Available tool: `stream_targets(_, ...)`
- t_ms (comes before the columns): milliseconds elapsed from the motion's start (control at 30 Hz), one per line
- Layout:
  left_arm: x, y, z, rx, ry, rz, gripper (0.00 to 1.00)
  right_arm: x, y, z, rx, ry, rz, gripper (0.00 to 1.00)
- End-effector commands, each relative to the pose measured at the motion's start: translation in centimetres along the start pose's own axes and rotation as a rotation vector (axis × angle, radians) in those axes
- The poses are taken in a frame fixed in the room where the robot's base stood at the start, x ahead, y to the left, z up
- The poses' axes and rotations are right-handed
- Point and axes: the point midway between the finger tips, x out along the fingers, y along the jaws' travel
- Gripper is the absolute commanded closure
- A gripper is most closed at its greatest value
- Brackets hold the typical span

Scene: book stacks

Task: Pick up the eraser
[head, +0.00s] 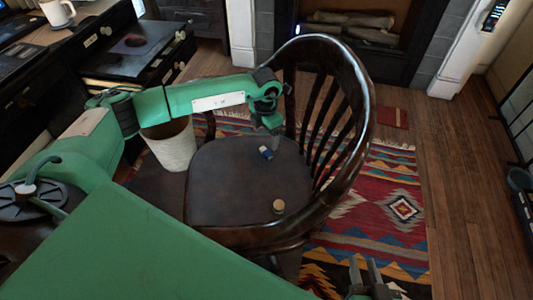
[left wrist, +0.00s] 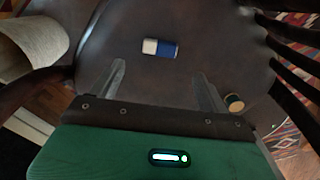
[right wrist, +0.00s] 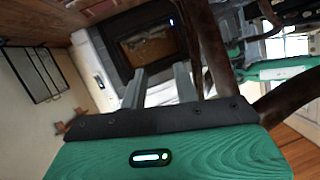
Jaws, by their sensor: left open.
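The eraser (head: 265,152), blue with a white end, lies on the dark seat of the wooden chair (head: 225,185). In the left wrist view the eraser (left wrist: 161,48) lies beyond the fingertips, roughly centred between them and apart from them. My left gripper (head: 274,128) is open and empty above the seat, close to the eraser, pointing down. Its two spread fingers also show in the left wrist view (left wrist: 160,82). My right gripper (head: 365,270) is at the bottom of the head view, in front of the chair. Its fingers (right wrist: 160,76) are apart with nothing between them.
A small round brown-topped object (head: 278,206) stands on the seat's near part. The chair's curved backrest (head: 366,110) rises on the right. A pale wastebasket (head: 170,146) stands left of the seat. A desk (head: 100,35) is at upper left. A patterned rug (head: 395,205) lies below.

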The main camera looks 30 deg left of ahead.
Motion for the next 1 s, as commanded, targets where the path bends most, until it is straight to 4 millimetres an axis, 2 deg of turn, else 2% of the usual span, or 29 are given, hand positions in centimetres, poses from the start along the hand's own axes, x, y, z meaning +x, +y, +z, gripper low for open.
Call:
stream_targets(33, 1.1, -0.1, 0.0, 0.0, 0.001, -0.002, 0.22, 0.1, -0.2, 0.2, 0.003, 0.016, -0.005, 0.7)
stream_targets(100, 1.9, -0.1, 0.0, 0.0, 0.001, -0.002, 0.22, 0.1, -0.4, 0.1, 0.006, 0.038, -0.011, 0.7)
stream_targets(333, 3.4, -0.1, 0.1, 0.001, -0.001, -0.002, 0.22, 0.3, -0.5, -0.6, 0.006, 0.088, -0.015, 0.7)
stream_targets(700, 7.7, 0.0, 0.2, 0.0, -0.001, -0.003, 0.22, 0.6, 0.6, -6.0, -0.029, 0.345, 0.0, 0.7)
stream_targets(1000, 8.0, 0.0, 0.2, 0.001, -0.001, -0.002, 0.22, 0.5, 0.6, -6.7, -0.033, 0.372, 0.001, 0.7)
